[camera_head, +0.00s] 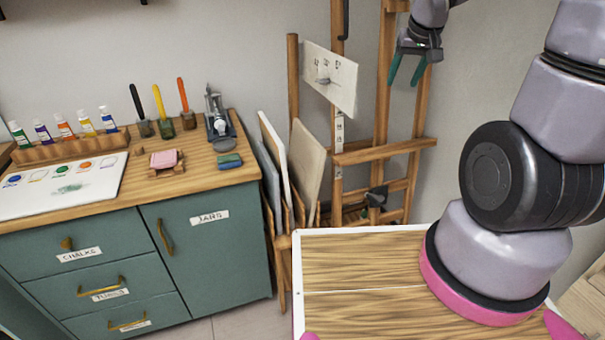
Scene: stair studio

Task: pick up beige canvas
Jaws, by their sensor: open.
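A beige canvas (305,165) stands upright and slightly tilted in a wooden rack (283,250) between the cabinet and the easel. It is the rightmost of several panels there, next to a white one (273,150). Its lower part is hidden by the rack and my front surface. My gripper (405,82) is at the upper right, in front of the easel, with its green fingers pointing down. It is open with nothing between the fingers. It is above and to the right of the canvas, apart from it.
A wooden easel (385,150) stands right of the rack and holds a small board (330,80) above the canvas. A green cabinet (205,260) stands left, its wooden top (205,160) bearing paints, brushes and a palette (60,190). Little floor (235,322) shows below.

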